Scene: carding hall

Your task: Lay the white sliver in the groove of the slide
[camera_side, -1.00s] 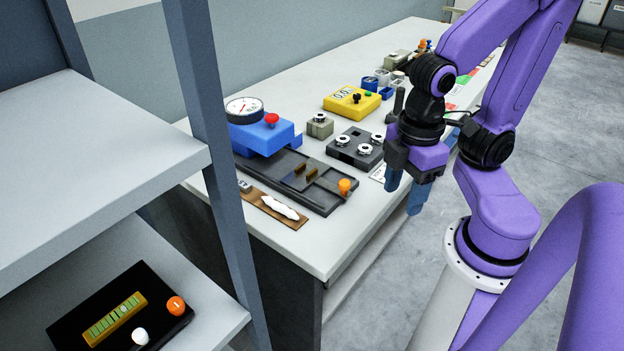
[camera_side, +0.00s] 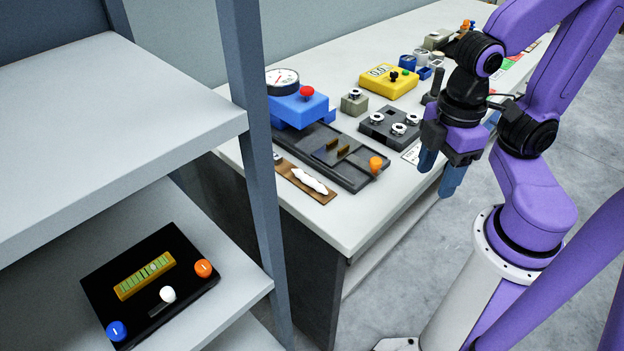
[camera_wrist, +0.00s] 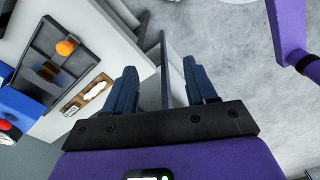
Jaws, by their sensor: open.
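The white sliver (camera_side: 310,180) lies on a brown board (camera_side: 328,198) near the bench's front left edge; it also shows in the wrist view (camera_wrist: 95,91). Beside it, towards the back, is the long dark slide (camera_side: 350,178), with two small brown pieces on it and an orange knob (camera_side: 376,164) at its right end. The slide also shows at the upper left of the wrist view (camera_wrist: 38,75). I cannot clearly tell which channel is the groove. My gripper (camera_side: 440,173) is open and empty, pointing down to the right of the slide, apart from the sliver and slide.
A blue gauge unit (camera_side: 300,110) stands at the slide's left end. A dark block with silver studs (camera_side: 375,132) and a yellow box (camera_side: 388,84) stand behind. A shelf rack (camera_side: 257,150) is at left, holding a black panel (camera_side: 190,243). The bench front (camera_side: 350,232) is bare.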

